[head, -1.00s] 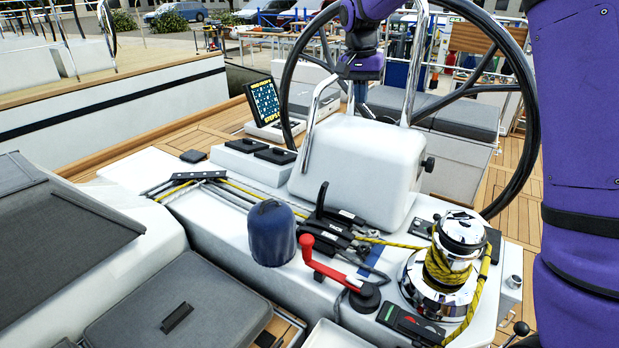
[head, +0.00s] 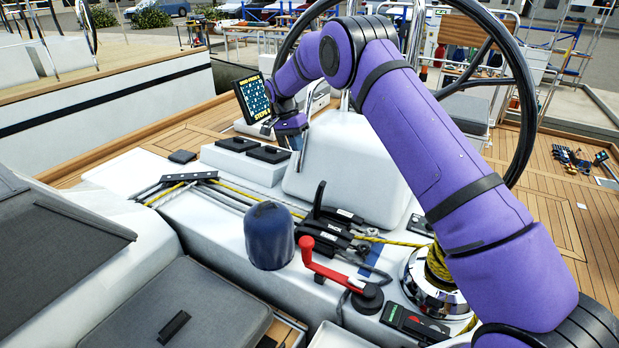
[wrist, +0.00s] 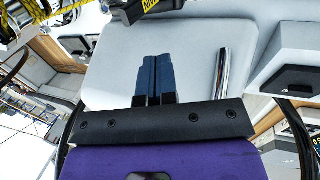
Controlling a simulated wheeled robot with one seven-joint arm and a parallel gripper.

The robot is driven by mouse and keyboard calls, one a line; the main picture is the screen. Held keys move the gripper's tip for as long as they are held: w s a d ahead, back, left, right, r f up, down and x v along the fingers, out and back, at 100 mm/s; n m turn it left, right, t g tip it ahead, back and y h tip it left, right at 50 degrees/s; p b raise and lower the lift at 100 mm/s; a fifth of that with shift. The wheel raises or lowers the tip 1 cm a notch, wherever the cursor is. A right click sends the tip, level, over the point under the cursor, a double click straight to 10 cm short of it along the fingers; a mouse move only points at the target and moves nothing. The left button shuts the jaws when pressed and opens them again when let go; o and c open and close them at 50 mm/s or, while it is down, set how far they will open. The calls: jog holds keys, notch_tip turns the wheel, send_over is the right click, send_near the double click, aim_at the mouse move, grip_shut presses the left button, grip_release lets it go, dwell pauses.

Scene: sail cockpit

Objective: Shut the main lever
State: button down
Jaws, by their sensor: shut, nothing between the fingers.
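The rope clutch has black levers on the white console. One lever (head: 319,200) stands raised and slightly tilted, and other black clutch parts (head: 335,236) lie low beside it. Small white labels on them are too small to read in the head view. My gripper (wrist: 155,60) is shut and empty, above the white pedestal housing in the wrist view. In the head view its purple end is behind and left of the levers, apart from them; its fingertips are hard to make out.
A red-handled winch handle (head: 325,267), a blue-capped winch (head: 269,236) and a chrome winch (head: 430,285) stand near the clutch. The white pedestal (head: 345,170), steel rail (wrist: 222,75), wheel (head: 520,110) and screen (head: 253,97) crowd my arm.

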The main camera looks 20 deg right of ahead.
jog(key=shift+w+a+f, duration=0.1)
jog(key=shift+a+f, duration=0.05)
jog(key=shift+f, duration=0.15)
jog(key=shift+f, duration=0.1)
jog(key=s+d+f, duration=0.5)
jog(key=f, duration=0.5)
dwell(0.6)
